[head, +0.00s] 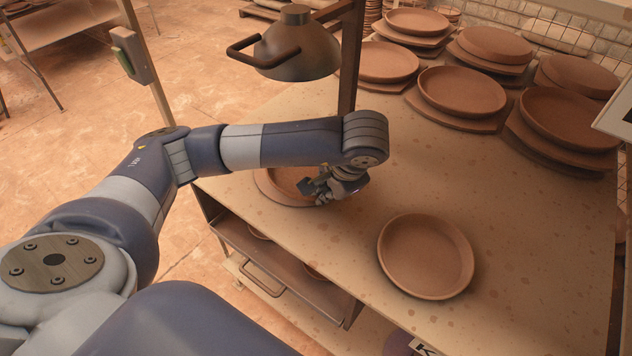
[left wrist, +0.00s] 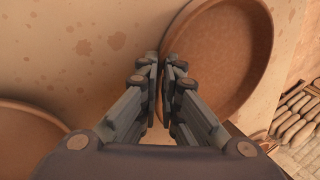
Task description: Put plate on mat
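A round brown plate (head: 287,182) is at the table's left edge, under the press. A second plate (head: 427,256) lies on the table at the front right. My left gripper (head: 325,187) is at the right side of the first plate. In the left wrist view, the fingers (left wrist: 161,64) are close together at the rim of the plate (left wrist: 222,50) and appear shut on it. The second plate (left wrist: 25,140) shows at lower left there. I cannot make out a separate mat under the first plate. My right gripper is not in view.
A dark press head (head: 297,50) with a handle and post (head: 349,60) stands over the left edge. Several plates on boards (head: 462,92) fill the back of the table (head: 520,210). An open shelf (head: 270,255) is below. The table's middle is clear.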

